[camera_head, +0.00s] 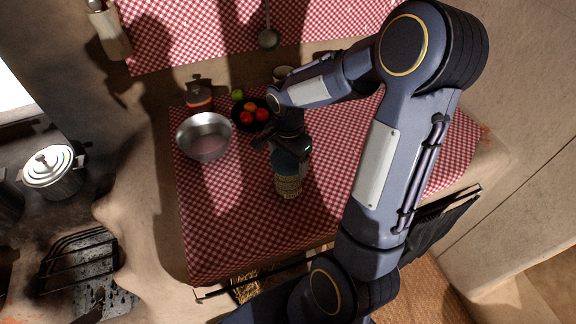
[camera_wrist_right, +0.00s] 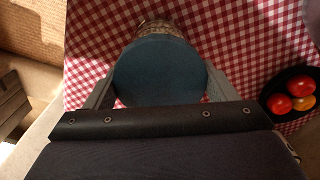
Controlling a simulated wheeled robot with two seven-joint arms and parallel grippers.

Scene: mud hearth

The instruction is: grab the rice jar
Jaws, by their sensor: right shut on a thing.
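The rice jar (camera_head: 288,184) has a blue lid and a pale, patterned body. It stands on the red checked cloth (camera_head: 230,230). In the right wrist view, its round blue lid (camera_wrist_right: 160,72) fills the space between the fingers, and a bit of the body shows beyond it. My right gripper (camera_head: 287,150) reaches the jar from above and is shut on it at the lid end; it also shows in the right wrist view (camera_wrist_right: 160,88). The gripper partly hides the top of the jar in the head view. My left gripper is not in view.
A metal bowl (camera_head: 204,137) stands left of the jar. A dark bowl of fruit (camera_head: 243,126) sits behind it, near a small lidded pot (camera_head: 198,98). The front left of the cloth is clear.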

